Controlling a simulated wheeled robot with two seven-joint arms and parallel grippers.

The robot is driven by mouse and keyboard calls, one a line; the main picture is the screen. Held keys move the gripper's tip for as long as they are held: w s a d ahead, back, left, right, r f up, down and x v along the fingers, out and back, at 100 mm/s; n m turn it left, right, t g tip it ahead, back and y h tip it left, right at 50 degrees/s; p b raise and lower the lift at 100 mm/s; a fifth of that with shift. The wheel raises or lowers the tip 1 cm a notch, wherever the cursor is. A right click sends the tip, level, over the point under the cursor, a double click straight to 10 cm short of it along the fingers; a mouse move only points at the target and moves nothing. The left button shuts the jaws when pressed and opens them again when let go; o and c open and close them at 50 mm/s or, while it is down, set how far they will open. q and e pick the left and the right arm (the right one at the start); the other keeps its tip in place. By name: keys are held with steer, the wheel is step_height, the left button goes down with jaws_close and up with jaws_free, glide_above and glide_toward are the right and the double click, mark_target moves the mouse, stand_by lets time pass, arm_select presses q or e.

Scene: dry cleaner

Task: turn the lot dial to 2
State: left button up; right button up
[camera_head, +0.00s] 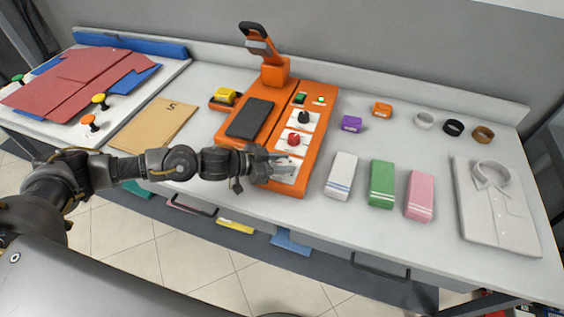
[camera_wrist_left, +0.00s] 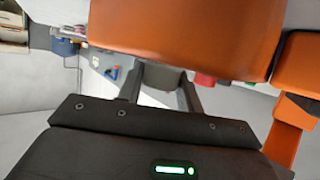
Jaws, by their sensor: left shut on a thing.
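The orange machine (camera_head: 318,150) stands mid-table with a column of dials on white plates. The top dial (camera_head: 304,117) is black and the middle dial (camera_head: 293,140) is red. The red one also shows in the left wrist view (camera_wrist_left: 205,79). My left gripper (camera_head: 284,166) is over the lowest white plate (camera_head: 287,178), nearest the front edge. Its fingers (camera_wrist_left: 161,92) are shut on a grey dial (camera_wrist_left: 162,76), mostly hidden in the head view. I cannot read its number or pointer, nor which dial is labelled lot. My right gripper is out of view.
White, green (camera_head: 382,184) and pink folded towels lie right of the machine, then a folded shirt (camera_head: 490,205). A brown envelope (camera_head: 153,124) lies to the left.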

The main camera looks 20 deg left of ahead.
arm_select(q)
steer(key=shift+w+f+m+g+h+b, duration=0.1)
steer(key=shift+m+g+h+b, duration=0.2)
steer(key=shift+m+g+h, duration=0.7)
steer(key=shift+m+g+b, duration=0.55)
steer(key=shift+m+g, duration=0.45)
steer(key=shift+f+m+g+h+b, duration=0.1)
steer(key=shift+m+g+h+b, duration=0.3)
steer(key=shift+m+g+b, duration=1.5)
steer(key=shift+g+b, duration=0.3)
steer(key=shift+g, duration=0.1)
steer(key=o, duration=1)
steer(key=shift+r, duration=0.2)
